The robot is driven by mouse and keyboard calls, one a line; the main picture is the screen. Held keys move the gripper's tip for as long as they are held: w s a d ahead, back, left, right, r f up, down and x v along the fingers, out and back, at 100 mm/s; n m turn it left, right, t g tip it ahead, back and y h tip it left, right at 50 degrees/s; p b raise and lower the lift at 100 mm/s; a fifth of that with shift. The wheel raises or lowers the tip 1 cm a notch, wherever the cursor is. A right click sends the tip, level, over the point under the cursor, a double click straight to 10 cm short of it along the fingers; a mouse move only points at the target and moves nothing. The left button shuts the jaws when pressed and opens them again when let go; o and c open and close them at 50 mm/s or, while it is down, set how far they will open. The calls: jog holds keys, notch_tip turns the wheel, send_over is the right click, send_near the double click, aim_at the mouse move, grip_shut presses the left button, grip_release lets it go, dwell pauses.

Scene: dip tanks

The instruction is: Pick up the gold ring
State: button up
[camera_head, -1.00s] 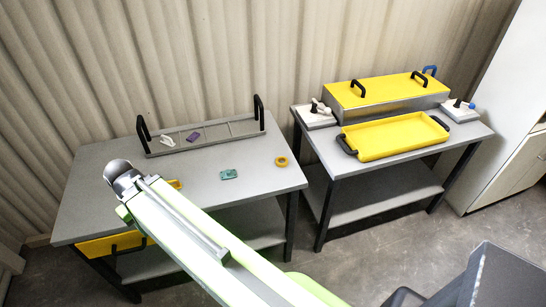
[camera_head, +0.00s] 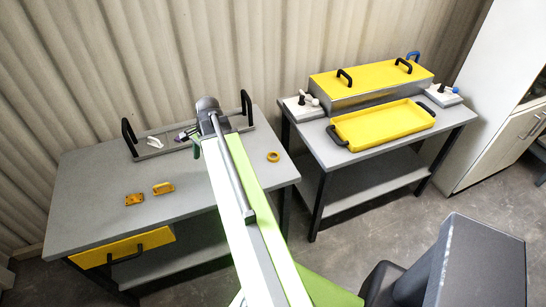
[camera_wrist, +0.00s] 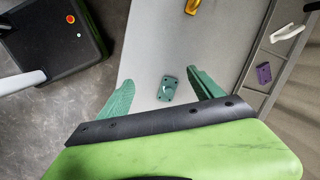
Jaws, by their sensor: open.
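The gold ring (camera_head: 273,157) lies flat on the grey table (camera_head: 85,200), near its right edge, in the head view. It does not show in the wrist view. My gripper (camera_wrist: 160,80) is open and empty, with its two green fingers spread apart above the table. In the head view my arm hides most of the gripper, and the ring lies to the right of the arm's end. In the wrist view a teal plate (camera_wrist: 167,89) with holes lies on the table between the fingers.
A gold plate (camera_head: 134,199) and a gold handle-shaped piece (camera_head: 163,188) lie on the table's left part. Behind them is a rack with black handles (camera_head: 130,137), holding a white piece (camera_wrist: 287,33) and a purple piece (camera_wrist: 264,73). A yellow tray (camera_head: 385,125) sits on the right table.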

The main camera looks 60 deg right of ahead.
jog(key=s+d+r+m+t, duration=0.1)
jog(key=s+d+m, duration=0.35)
jog(key=d, duration=0.35)
jog(key=s+d+r+m+t, duration=0.1)
jog(key=s+d+m, duration=0.35)
jog(key=d, duration=0.25)
jog(key=m+h+p, duration=0.1)
jog(key=m+h, duration=0.1)
jog(key=m, duration=0.7)
send_near(272, 158)
jog(key=b, duration=0.5)
jog(key=f+b, duration=0.1)
jog(key=b, duration=0.5)
jog(key=shift+s+d+f+t, duration=0.2)
jog(key=shift+s+t, duration=0.1)
jog(key=shift+s, duration=0.05)
jog(key=shift+w+f, duration=0.15)
jog(key=shift+w, duration=0.1)
jog(key=b+x, duration=0.5)
jog(key=shift+w, duration=0.15)
grip_shut()
